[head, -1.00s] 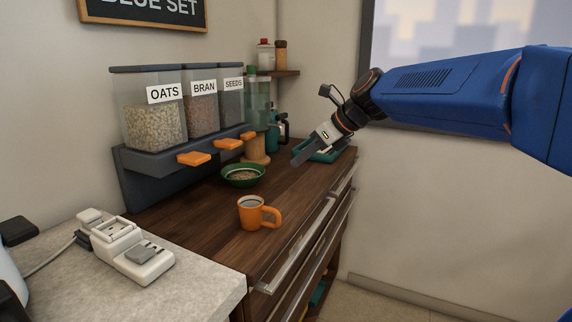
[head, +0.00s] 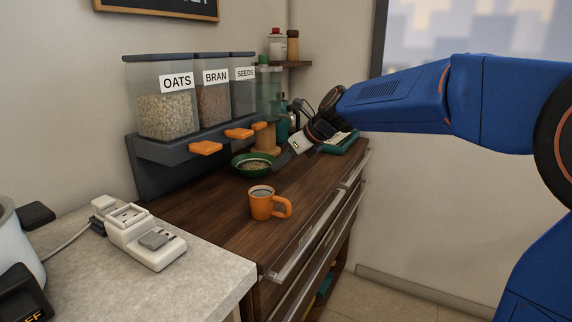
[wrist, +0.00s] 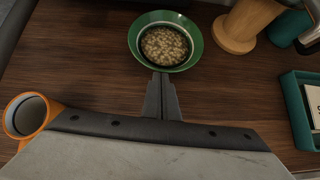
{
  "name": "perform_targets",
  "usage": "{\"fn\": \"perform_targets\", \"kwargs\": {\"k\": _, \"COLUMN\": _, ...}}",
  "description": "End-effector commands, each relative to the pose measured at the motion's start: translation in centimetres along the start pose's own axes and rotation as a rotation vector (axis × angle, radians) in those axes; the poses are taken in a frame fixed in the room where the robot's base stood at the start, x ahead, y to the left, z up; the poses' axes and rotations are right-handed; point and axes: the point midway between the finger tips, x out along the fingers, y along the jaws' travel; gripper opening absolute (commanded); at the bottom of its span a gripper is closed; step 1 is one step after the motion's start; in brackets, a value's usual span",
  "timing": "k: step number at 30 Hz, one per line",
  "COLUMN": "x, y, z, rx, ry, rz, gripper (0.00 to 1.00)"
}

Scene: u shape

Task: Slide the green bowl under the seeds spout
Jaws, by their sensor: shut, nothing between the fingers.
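The green bowl (head: 240,157) stands upright on the wooden counter, in front of the dispensers, and holds pale flakes or seeds. In the wrist view the bowl (wrist: 136,40) is just beyond my fingertips. My gripper (head: 278,166) is shut and empty, low over the counter at the bowl's right side. In the wrist view the shut fingers (wrist: 160,78) point at the bowl's near rim; I cannot tell whether they touch it. The seeds dispenser (head: 243,95) is the rightmost of three labelled bins; its spout is hard to make out behind the orange levers.
An orange mug (head: 262,203) stands in front of the bowl, left of my gripper in the wrist view. A wooden cylinder (head: 266,138) stands behind the bowl. A teal tray (head: 343,143) lies to the right. The oats (head: 168,110) and bran (head: 213,100) bins are at left.

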Motion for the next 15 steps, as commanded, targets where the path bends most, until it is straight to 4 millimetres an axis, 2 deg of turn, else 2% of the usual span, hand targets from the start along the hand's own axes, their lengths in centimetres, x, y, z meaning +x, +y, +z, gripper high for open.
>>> {"fn": "perform_targets", "kwargs": {"k": 10, "x": 0.1, "y": 0.0, "z": 0.1, "rx": 0.000, "ry": 0.000, "rz": 0.000, "gripper": 0.00}}
{"fn": "perform_targets", "kwargs": {"k": 15, "x": 1.3, "y": 0.1, "z": 1.2, "rx": -0.001, "ry": 0.001, "rz": 0.001, "gripper": 0.00}}
